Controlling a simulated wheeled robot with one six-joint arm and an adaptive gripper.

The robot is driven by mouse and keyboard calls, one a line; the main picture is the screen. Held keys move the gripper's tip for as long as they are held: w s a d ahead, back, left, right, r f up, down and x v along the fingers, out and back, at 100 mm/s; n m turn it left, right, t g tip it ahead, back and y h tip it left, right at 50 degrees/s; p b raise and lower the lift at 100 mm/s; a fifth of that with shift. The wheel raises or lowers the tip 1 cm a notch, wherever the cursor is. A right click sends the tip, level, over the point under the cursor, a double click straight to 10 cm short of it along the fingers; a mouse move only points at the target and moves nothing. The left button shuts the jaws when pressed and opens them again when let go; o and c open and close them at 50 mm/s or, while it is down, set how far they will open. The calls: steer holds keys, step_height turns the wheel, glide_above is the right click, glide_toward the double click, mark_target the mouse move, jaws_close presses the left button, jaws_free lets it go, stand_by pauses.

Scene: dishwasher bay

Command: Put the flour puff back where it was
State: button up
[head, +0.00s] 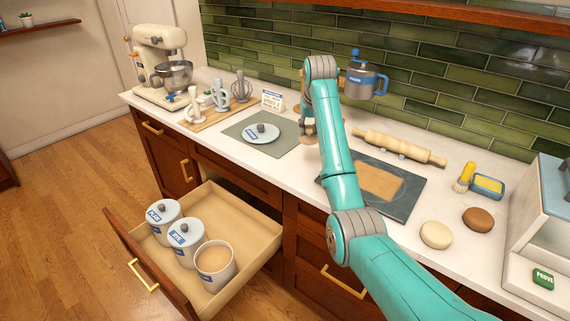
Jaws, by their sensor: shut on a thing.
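My gripper (305,118) points down over the counter, just right of the grey-green mat, and is partly hidden by my own arm. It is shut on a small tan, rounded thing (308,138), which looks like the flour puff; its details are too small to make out. In the open drawer (257,238) stand two lidded white canisters (163,218) (186,240) and an uncovered one (226,280) filled with something tan. A white lid with a dark knob (262,133) lies on the mat (240,124).
A grey sifter with blue handles (365,82) shows against the green tiles. A rolling pin (400,147), a dark board with rolled dough (407,199) and two dough balls (436,234) (478,219) occupy the right counter. A mixer (160,65) and utensil rack (215,107) stand left.

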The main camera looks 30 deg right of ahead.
mark_target(308, 141)
steer(key=shift+w+a, duration=0.1)
steer(key=shift+a, duration=0.05)
steer(key=shift+w+a+f, duration=0.1)
steer(key=shift+a+f, duration=0.05)
steer(key=shift+f, duration=0.15)
step_height(308, 141, down, 9)
steer(key=shift+a+f, duration=0.1)
steer(key=shift+f, duration=0.05)
steer(key=shift+f, duration=0.1)
steer(key=o, duration=1)
steer(key=v, duration=1.2)
